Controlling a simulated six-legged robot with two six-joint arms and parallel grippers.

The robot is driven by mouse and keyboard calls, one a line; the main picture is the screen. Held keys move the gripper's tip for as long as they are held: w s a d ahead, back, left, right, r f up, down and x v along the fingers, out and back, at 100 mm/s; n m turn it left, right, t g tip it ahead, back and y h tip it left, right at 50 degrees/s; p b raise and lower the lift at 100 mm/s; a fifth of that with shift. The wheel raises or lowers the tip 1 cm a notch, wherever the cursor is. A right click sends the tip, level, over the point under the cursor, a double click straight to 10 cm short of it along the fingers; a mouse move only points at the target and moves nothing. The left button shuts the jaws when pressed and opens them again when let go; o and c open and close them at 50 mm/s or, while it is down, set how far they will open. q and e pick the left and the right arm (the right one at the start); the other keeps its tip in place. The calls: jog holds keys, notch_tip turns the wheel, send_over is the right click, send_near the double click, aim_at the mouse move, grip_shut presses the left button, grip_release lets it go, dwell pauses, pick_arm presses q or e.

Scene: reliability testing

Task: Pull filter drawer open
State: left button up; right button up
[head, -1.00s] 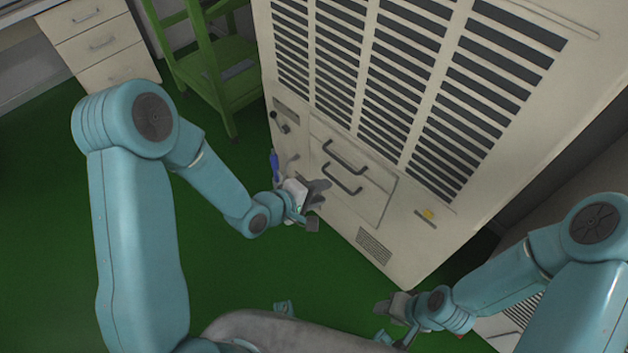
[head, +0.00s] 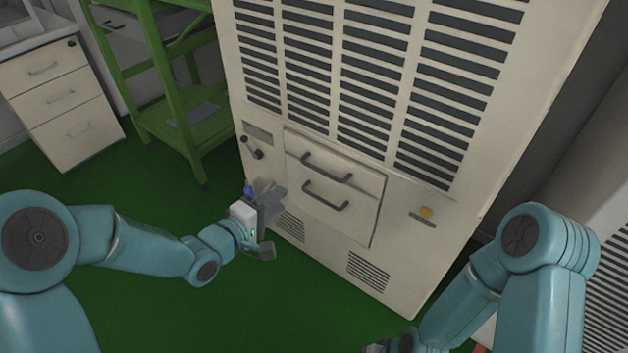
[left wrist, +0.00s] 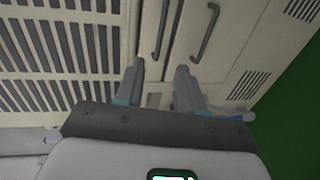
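A tall cream cabinet (head: 400,225) with vent slats has two stacked drawer fronts, each with a dark bar handle. The upper handle (head: 327,168) and lower handle (head: 325,197) both show; no readable label tells which is the filter drawer. Both fronts look closed. My left gripper (head: 270,222) is open and empty, left of and below the lower handle, apart from both. In the left wrist view its two fingers (left wrist: 160,72) are spread, pointing toward the handles (left wrist: 160,32). My right gripper (head: 385,347) is at the bottom edge, mostly cut off.
A green rack (head: 180,115) and a white drawer unit (head: 62,100) stand at the left. Green floor (head: 150,205) is open in front.

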aim_at(320, 172)
pick_arm(q)
jog(key=b+x, duration=0.2)
jog(key=x, duration=1.3)
jog(key=shift+w+d+f+b, duration=0.1)
jog(key=shift+w+d+b, duration=0.05)
jog(key=shift+w+b, duration=0.2)
jog(key=shift+s, duration=0.1)
grip_shut()
